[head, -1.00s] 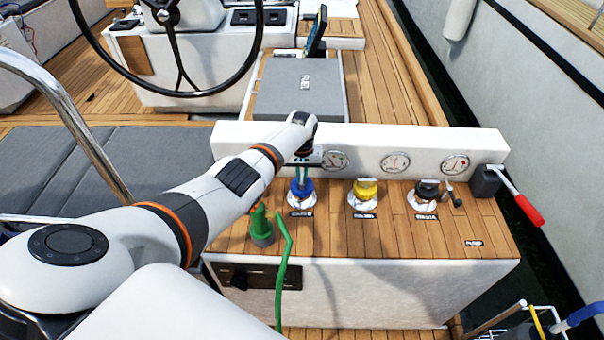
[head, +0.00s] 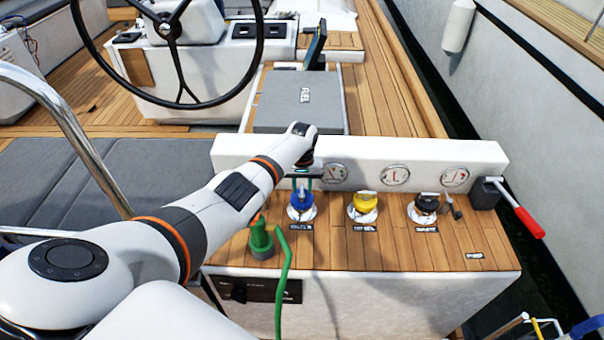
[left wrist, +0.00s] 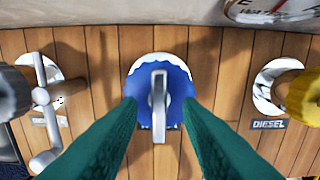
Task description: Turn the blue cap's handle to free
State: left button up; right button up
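The blue cap (head: 300,198) sits in a metal collar at the left of the wooden console top. In the left wrist view the blue cap (left wrist: 178,83) is centred, with a metal handle (left wrist: 158,98) standing across its middle, along the picture's vertical. My left gripper (head: 304,184) is directly above the cap. Its green fingers (left wrist: 160,112) are spread to either side of the handle, with visible gaps, so it is open and holds nothing. The fingertips overlap the cap's edges in that view; I cannot tell whether they touch it. My right gripper is not in view.
A yellow cap (head: 363,203) and a black cap (head: 426,204) stand to the right. A green hose fitting (head: 261,240) stands close left. A white gauge panel (head: 370,150) rises behind. A red-handled lever (head: 528,222) is at the right end.

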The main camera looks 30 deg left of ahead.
aim_at(302, 190)
pick_arm(q)
notch_tip(302, 190, up, 11)
jog(key=shift+r, duration=0.15)
dwell(0.6)
